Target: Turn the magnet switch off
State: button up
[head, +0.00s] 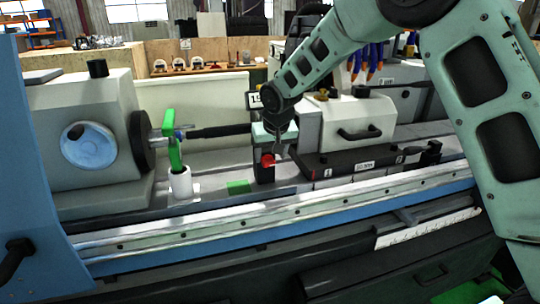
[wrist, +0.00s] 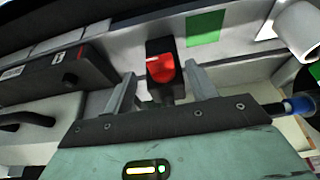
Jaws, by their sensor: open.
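The magnet switch is a red rotary knob (head: 267,160) with a pale mark, on a dark upright block (head: 263,174) on the machine bed. The red knob also shows in the wrist view (wrist: 161,69), on the dark block's face. My gripper (head: 284,152) is just beside the knob in the head view, its fingers small and partly hard to make out. In the wrist view my gripper (wrist: 160,82) is open, with one finger on each side of the knob and visible gaps. I cannot tell how far the knob is in depth from the fingertips.
A green square (head: 239,187) lies on the bed left of the block. A white cylinder (head: 180,183) with a green clamp (head: 173,142) stands farther left. A dark labelled plate (head: 360,162) under a grey-white housing (head: 350,121) is close on the right.

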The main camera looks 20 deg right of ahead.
aim_at(268, 162)
jog(key=shift+x, duration=1.25)
jog(key=c, duration=1)
